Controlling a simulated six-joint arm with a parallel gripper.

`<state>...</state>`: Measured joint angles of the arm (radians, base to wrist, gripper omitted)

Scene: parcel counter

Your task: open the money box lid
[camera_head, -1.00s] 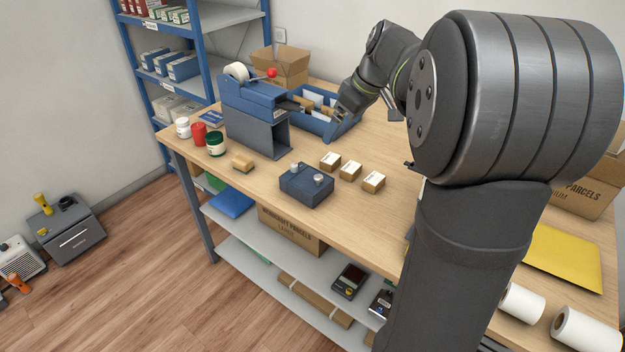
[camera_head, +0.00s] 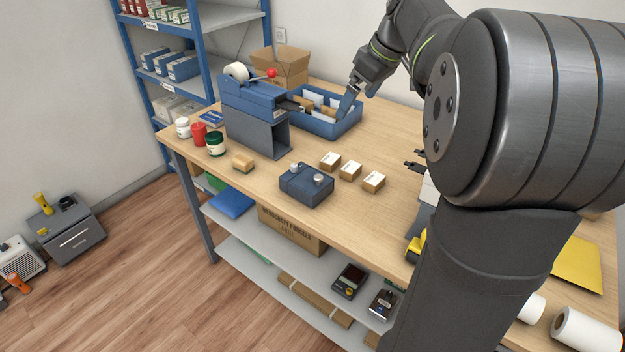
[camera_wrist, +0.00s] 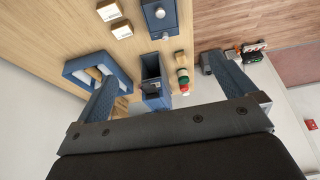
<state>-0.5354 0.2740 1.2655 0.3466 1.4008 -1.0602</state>
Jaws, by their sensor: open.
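The money box (camera_head: 306,188) appears to be the small dark blue box with two silvery knobs on its top, near the front edge of the counter. Its top looks shut. In the wrist view the money box (camera_wrist: 160,17) is at the top edge, partly cut off. My gripper (camera_head: 349,101) is at the back of the counter, by the right side of the blue tray, well away from the box. Part of it is hidden in the head view. In the wrist view my gripper (camera_wrist: 160,70) has its fingers wide apart, with nothing held between them.
A blue dispenser with a red-knobbed lever (camera_head: 254,98) stands left of the blue tray (camera_head: 331,130). Several small cartons (camera_head: 350,171) lie right of the money box. Jars (camera_head: 215,144) and a tan block (camera_head: 242,163) are to its left. An open carton (camera_head: 281,65) stands behind.

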